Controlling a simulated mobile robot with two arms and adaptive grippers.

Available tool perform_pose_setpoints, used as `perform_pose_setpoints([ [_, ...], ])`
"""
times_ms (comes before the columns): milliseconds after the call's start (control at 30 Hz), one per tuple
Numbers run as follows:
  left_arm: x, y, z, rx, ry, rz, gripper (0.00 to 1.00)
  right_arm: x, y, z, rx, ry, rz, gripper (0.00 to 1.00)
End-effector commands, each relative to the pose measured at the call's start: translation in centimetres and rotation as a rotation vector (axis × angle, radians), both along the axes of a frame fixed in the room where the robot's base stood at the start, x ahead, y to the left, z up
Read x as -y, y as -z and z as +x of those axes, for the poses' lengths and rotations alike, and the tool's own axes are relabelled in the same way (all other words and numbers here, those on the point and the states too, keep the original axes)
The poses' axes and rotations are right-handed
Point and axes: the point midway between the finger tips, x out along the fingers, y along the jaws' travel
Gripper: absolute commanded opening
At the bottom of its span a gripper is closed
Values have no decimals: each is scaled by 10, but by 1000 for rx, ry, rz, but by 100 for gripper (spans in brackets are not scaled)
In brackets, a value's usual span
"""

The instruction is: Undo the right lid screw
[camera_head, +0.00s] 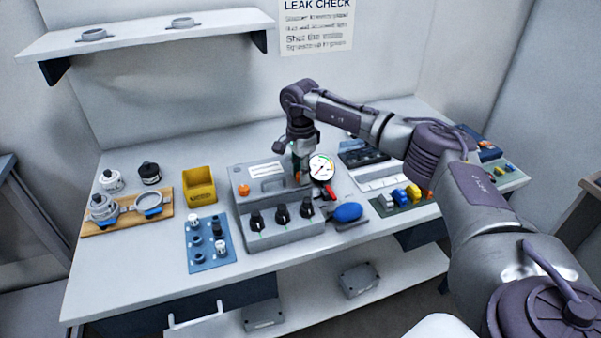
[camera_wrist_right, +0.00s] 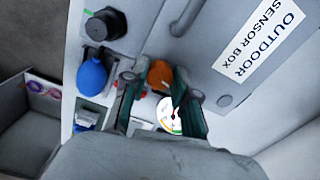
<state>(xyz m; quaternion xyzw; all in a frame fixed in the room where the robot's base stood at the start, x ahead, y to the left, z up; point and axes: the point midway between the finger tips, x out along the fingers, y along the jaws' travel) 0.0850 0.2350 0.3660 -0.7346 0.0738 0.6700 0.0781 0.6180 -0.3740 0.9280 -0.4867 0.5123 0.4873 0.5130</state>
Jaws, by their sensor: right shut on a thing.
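The grey sensor box (camera_head: 268,205) stands on the bench with a lid that carries a handle and a label. An orange left lid screw (camera_head: 244,190) shows at the lid's left side. My right gripper (camera_head: 299,174) points down at the lid's right side. In the right wrist view the orange right lid screw (camera_wrist_right: 160,74) sits between the two fingers of my right gripper (camera_wrist_right: 157,80), which are shut on it. The fingers hide part of the screw, and I cannot tell how far it is turned. My left gripper is not in view.
A round pressure gauge (camera_head: 321,168) and a blue bulb (camera_head: 347,212) are close to the right of the box. A yellow bin (camera_head: 199,185), a blue tray (camera_head: 209,257) and a wooden board (camera_head: 127,219) stand to the left. The bench's front left is clear.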

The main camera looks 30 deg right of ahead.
Motion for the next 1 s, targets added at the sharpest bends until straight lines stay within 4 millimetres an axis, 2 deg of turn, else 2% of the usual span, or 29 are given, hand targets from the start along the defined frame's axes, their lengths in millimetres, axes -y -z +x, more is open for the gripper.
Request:
perform_pose_setpoints([
  [400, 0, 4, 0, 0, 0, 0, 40, 1, -1, 0, 3, -231, -3, 0],
  [1000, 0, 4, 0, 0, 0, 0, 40, 1, -1, 0, 2, -280, -3, 0],
])
